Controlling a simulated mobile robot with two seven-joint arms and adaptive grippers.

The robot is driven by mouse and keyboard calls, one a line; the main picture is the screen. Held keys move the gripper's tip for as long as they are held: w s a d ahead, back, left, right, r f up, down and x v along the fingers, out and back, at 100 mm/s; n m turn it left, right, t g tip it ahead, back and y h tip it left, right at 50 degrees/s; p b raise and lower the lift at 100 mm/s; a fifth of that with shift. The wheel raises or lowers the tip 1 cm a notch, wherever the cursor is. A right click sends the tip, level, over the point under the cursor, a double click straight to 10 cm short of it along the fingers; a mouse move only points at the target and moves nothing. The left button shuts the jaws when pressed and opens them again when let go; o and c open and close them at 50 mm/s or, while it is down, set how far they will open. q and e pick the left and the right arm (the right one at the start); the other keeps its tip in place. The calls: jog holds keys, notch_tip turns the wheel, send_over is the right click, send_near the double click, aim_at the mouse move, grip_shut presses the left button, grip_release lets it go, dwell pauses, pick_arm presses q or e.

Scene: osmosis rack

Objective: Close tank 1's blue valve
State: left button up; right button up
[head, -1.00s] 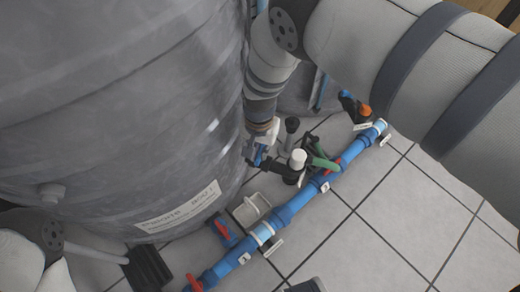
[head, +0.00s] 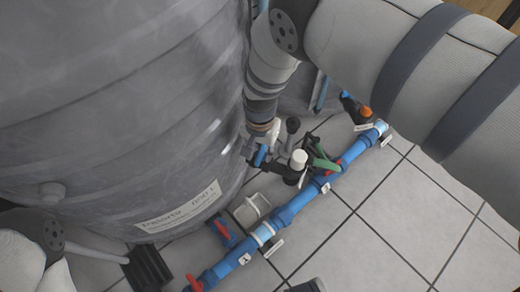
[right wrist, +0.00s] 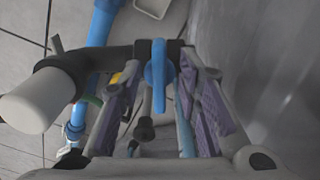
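The blue valve handle (right wrist: 158,65) stands upright on a dark pipe fitting in the right wrist view. My right gripper (right wrist: 158,100) is open, with one purple-padded finger on each side of the handle. Gaps show between handle and pads, and I see no firm contact. In the head view the right gripper (head: 256,150) is low beside the big grey tank (head: 110,110), and the blue handle (head: 262,156) shows small at its fingers, partly hidden. I cannot read a tank number.
A blue pipe (head: 290,208) with red-handled valves (head: 222,230) runs diagonally over the tiled floor. A white-capped fitting (head: 299,160) and a green hose (head: 322,158) are close to the right gripper. The tank wall is close on its other side. Open floor (head: 370,240) lies right.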

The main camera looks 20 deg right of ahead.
aim_at(260, 154)
notch_tip(260, 154, up, 12)
dwell(0.3)
jog(key=shift+s, duration=0.1)
